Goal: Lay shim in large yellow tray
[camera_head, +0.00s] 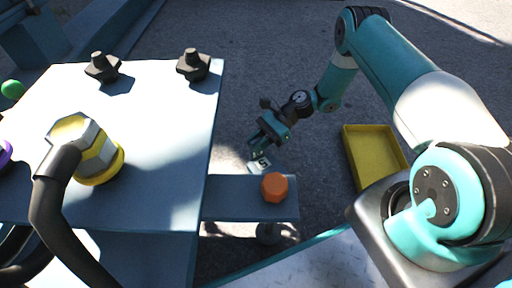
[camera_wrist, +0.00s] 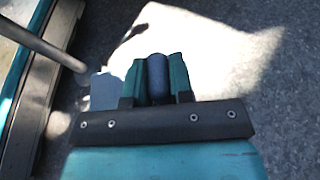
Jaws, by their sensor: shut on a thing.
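My gripper (camera_head: 263,151) hangs over the ground just beyond the low blue-grey shelf. Its jaws are shut on a small pale piece marked with a dark character, which I take to be the shim (camera_head: 260,164). In the wrist view my gripper (camera_wrist: 158,78) has a dark blue part between its two teal fingers. I cannot tell from that view how the shim sits in the jaws. The large yellow tray (camera_head: 375,155) lies right of my gripper, well apart from it. It looks empty.
An orange piece (camera_head: 275,187) stands on the low shelf (camera_head: 228,198) just below my gripper. The white table (camera_head: 160,150) at left bears two dark knobs (camera_head: 103,67) (camera_head: 194,65) and a yellow-grey fitting (camera_head: 92,150) with a black pipe. Open ground separates gripper and tray.

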